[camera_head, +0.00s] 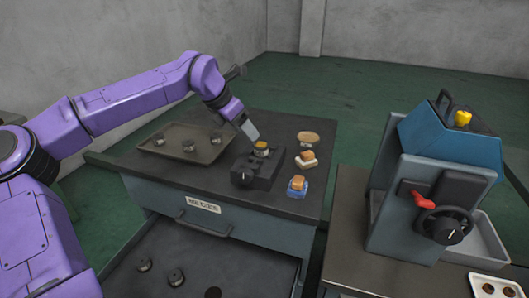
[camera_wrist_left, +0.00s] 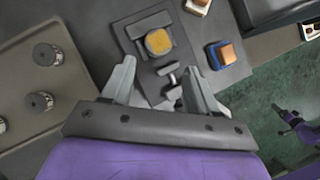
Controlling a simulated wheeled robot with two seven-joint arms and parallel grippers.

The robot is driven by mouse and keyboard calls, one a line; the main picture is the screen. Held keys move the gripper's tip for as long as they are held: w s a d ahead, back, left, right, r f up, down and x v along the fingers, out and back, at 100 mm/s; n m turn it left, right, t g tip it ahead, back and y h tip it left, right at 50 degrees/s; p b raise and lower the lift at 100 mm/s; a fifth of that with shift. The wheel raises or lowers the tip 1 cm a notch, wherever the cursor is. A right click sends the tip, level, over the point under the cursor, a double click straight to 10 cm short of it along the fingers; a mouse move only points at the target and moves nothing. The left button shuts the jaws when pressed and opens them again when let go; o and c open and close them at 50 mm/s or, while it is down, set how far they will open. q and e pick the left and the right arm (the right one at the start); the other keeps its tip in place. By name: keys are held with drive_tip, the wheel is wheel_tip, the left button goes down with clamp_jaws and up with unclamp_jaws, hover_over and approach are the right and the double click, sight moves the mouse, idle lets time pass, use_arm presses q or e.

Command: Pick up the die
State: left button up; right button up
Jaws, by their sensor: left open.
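Several short grey cylindrical dies are in view; I cannot tell which one the task means. A round piece with a yellow top (camera_head: 261,148) sits in a black clamp block (camera_head: 265,175) on the cabinet top; it also shows in the left wrist view (camera_wrist_left: 158,42). Three grey cylinders (camera_head: 188,145) stand on a tray (camera_head: 213,155) to its left, and they show at the left of the left wrist view (camera_wrist_left: 45,54). My left gripper (camera_head: 252,131) is open and empty above the clamp block. In the left wrist view its fingers (camera_wrist_left: 160,85) are spread, with the yellow-topped piece beyond them.
A tan oval brush (camera_head: 308,138), a pale-and-brown block (camera_head: 306,159) and a blue box with an orange block (camera_head: 297,186) are right of the clamp. An open drawer (camera_head: 215,265) below holds more cylinders. A blue-grey machine (camera_head: 425,190) stands at right.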

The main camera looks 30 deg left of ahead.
sight(261, 144)
use_arm(q)
drive_tip(key=x, duration=0.4)
drive_tip(key=p+x, duration=0.1)
drive_tip(key=x, duration=0.3)
drive_tip(key=shift+w+f+p, duration=0.1)
drive_tip(key=shift+w+p, duration=0.2)
drive_tip(key=shift+w, duration=0.1)
drive_tip(key=shift+s, duration=0.1)
clamp_jaws()
